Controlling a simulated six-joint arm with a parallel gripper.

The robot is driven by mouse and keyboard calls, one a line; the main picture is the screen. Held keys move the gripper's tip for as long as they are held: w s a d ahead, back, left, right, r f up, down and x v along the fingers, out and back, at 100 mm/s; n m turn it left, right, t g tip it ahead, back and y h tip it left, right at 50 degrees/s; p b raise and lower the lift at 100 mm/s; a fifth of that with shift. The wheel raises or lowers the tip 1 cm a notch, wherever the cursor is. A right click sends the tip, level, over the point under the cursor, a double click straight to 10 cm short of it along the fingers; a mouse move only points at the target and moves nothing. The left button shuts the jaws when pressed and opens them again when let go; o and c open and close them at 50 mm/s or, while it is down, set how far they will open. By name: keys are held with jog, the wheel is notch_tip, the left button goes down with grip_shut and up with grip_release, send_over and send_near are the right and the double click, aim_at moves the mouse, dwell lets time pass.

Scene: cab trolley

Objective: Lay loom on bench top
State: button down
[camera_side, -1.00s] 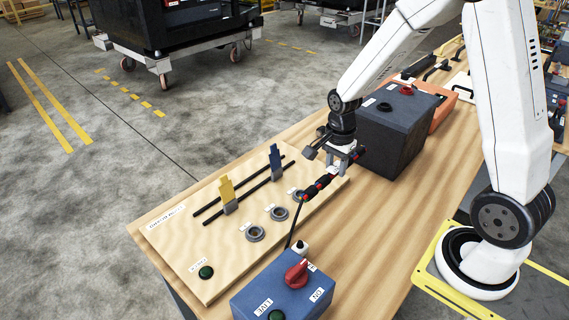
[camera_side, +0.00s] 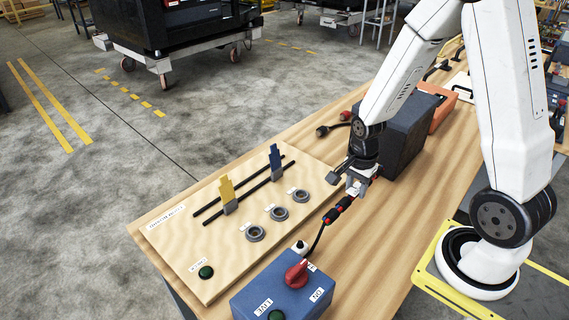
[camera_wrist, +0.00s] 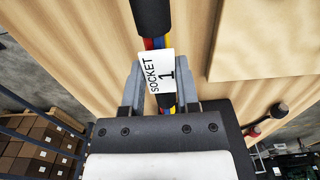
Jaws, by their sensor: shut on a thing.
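The loom (camera_side: 337,210) is a dark cable with red-orange bands. In the side view it runs from my gripper (camera_side: 357,186) down and left towards the blue control box, where its thin cable passes out of clear sight. My gripper is shut on the loom. In the wrist view my gripper (camera_wrist: 160,98) has a finger on each side of the loom (camera_wrist: 152,15), whose red, yellow and blue wires show beside a white "SOCKET 1" tag (camera_wrist: 156,72). The bench top (camera_side: 372,228) is bare wood below; I cannot tell whether the loom touches it.
A pale board (camera_side: 222,257) with ring sockets and yellow and blue sliders lies left. The blue control box (camera_side: 283,292) with a red knob stands in front. A dark box (camera_side: 408,140) stands behind my gripper. Black and red plug ends (camera_side: 323,131) lie beyond.

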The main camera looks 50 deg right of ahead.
aim_at(351, 213)
jog(key=shift+f, duration=1)
jog(key=shift+f, duration=1.75)
jog(key=shift+f, duration=0.1)
jog(key=shift+c, duration=1.7)
grip_release()
jog(key=shift+r, duration=6.1)
